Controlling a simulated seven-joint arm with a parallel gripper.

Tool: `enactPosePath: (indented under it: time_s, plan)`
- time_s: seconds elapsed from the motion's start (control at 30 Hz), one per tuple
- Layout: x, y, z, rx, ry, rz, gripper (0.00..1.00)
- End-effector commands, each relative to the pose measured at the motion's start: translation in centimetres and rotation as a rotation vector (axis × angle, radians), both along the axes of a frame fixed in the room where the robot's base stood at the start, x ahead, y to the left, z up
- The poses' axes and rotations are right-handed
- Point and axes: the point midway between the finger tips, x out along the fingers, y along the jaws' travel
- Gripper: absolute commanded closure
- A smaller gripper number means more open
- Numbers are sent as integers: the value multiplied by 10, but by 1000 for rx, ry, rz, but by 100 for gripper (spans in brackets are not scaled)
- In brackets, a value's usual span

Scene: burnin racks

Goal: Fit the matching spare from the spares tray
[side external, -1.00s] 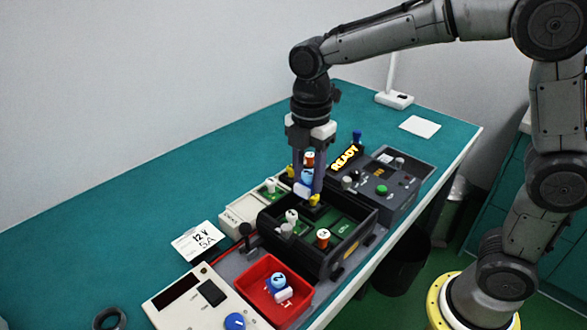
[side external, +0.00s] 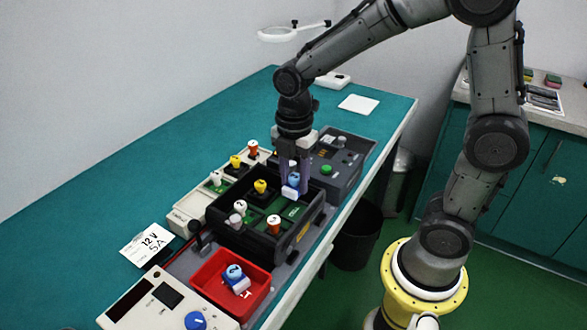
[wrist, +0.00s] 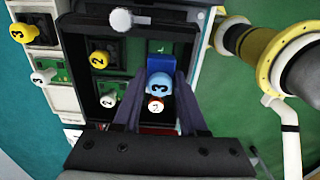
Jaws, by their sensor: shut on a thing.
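My gripper (side external: 294,172) points down and is shut on a blue-capped part (side external: 293,181) with a pale base. In the wrist view the blue cap (wrist: 158,84) shows a 3 between the fingers. It is at the far right end of the black tray (side external: 308,222); whether it touches the floor I cannot tell. The tray also holds a yellow-capped part (side external: 260,186), a white-capped part (side external: 240,206) and an orange-and-white part (side external: 274,224). Left of it, a pale rack (side external: 188,216) carries white, yellow and red-topped parts on green boards.
A red bin (side external: 258,292) in front holds a blue-capped part (side external: 234,273). A grey control box (side external: 345,155) with a green button stands behind the tray. A card (side external: 148,242) reads 12 V 5A. The teal bench is clear at left.

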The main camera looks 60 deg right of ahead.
Motion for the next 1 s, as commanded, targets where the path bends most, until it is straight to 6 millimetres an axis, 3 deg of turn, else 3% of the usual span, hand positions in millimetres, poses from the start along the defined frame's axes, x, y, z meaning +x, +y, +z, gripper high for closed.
enactPosePath:
  time_s: [0.5, 1.0]
  plan:
    - [0, 0, -42, 0, 1, 0, 100]
    - [0, 0, -47, 0, -1, 0, 100]
